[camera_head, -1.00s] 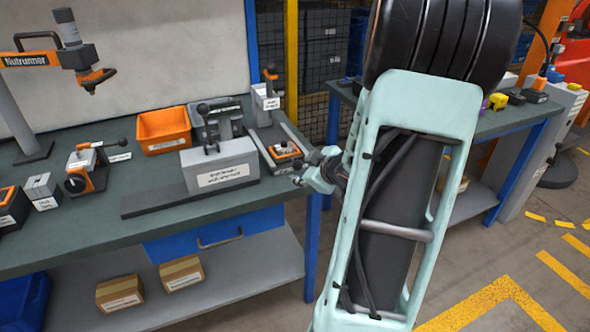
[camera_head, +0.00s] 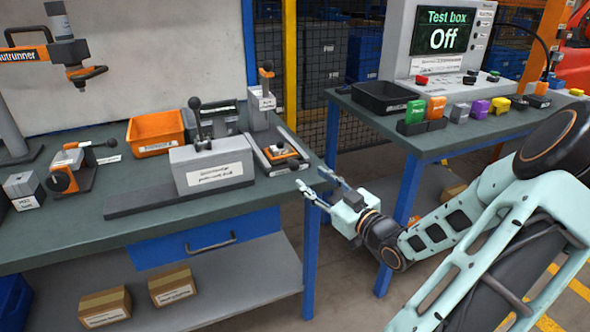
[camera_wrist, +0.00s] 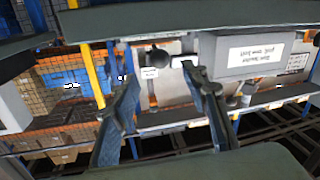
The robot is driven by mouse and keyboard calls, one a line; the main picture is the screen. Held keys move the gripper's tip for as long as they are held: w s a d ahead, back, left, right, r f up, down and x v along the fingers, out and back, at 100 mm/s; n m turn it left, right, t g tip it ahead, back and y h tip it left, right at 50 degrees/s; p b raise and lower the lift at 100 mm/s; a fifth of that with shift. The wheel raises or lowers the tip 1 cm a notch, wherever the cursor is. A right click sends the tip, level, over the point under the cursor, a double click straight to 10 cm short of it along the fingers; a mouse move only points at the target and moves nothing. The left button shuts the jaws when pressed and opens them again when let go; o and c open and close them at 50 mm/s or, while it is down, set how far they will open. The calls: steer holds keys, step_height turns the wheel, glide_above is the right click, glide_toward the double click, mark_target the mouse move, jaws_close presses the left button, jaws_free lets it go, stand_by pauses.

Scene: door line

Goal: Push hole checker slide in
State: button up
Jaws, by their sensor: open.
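The hole checker appears to be the grey block (camera_head: 212,167) with a white label, on a long dark base (camera_head: 128,203) that reaches out to its left. A black knobbed lever (camera_head: 197,118) rises above it. The label is too blurred to read surely, and I cannot tell how far the slide is in. In the wrist view a grey labelled block (camera_wrist: 232,54), likely the same, is at upper right. My gripper (camera_head: 314,180) is open and empty, off the bench's right edge, to the right of the block and apart from it. Its fingers (camera_wrist: 165,98) show in the wrist view.
An orange bin (camera_head: 155,132) stands behind the block. A fixture with an orange part (camera_head: 281,153) lies between the block and my gripper. A clamp device (camera_head: 70,170) is at left. A second bench (camera_head: 440,137) with a test box (camera_head: 437,42) reading "Off" is at right.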

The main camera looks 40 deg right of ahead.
mark_target(298, 168)
steer(key=w+b, duration=0.1)
steer(key=w, duration=0.3)
steer(key=w+b, duration=0.1)
steer(key=w, duration=0.4)
steer(key=shift+w+d, duration=0.2)
steer(key=shift+w, duration=0.05)
jaws_close()
